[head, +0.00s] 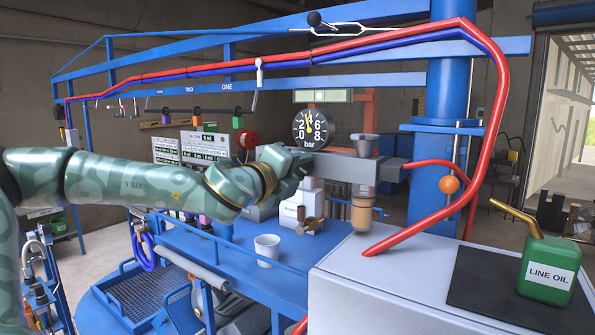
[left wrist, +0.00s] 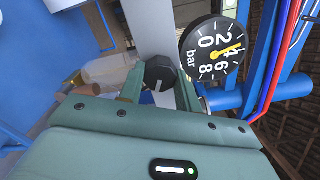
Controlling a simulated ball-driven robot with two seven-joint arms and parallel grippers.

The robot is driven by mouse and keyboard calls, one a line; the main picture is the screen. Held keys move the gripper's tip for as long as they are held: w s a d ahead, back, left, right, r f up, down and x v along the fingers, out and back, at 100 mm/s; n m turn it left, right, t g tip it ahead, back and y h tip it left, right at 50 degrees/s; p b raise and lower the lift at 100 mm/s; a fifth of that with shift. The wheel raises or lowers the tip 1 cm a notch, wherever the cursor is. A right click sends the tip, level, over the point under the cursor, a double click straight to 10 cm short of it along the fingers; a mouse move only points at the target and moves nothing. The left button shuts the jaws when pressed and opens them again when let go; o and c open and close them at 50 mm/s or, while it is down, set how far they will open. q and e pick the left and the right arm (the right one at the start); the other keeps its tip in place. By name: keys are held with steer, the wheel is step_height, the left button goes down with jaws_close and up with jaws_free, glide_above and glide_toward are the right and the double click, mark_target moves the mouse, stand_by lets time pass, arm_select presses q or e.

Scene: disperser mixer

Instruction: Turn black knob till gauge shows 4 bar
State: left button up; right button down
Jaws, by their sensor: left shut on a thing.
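The gauge (head: 314,128) is a black round dial marked 0 to 8 bar. It also shows, turned sideways, in the left wrist view (left wrist: 216,50). Its yellow needle points close to the 4; the exact reading is too small to tell. The black knob (left wrist: 161,72) is faceted, with a pale mark on its face, and sits on the grey bar below the gauge. My left gripper (head: 303,160) has its fingers on either side of the knob and is shut on it. My right gripper is not in view.
A grey regulator (head: 364,145) with an amber bowl (head: 361,214) stands right of the gripper. A white cup (head: 267,249) is on the blue table below my arm. A red hose (head: 430,222) crosses the white cabinet, near a green oil can (head: 548,270).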

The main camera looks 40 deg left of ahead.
arm_select(q)
steer(key=shift+r, duration=0.15)
steer(key=o, duration=1)
steer(key=shift+c, duration=0.2)
steer(key=shift+w, duration=0.2)
steer(key=shift+s, duration=0.1)
steer(key=s+d+b, duration=0.1)
steer(key=s+b, duration=0.7)
steer(key=s, duration=0.8)
steer(key=shift+d+b, duration=0.3)
steer(key=shift+d, duration=0.05)
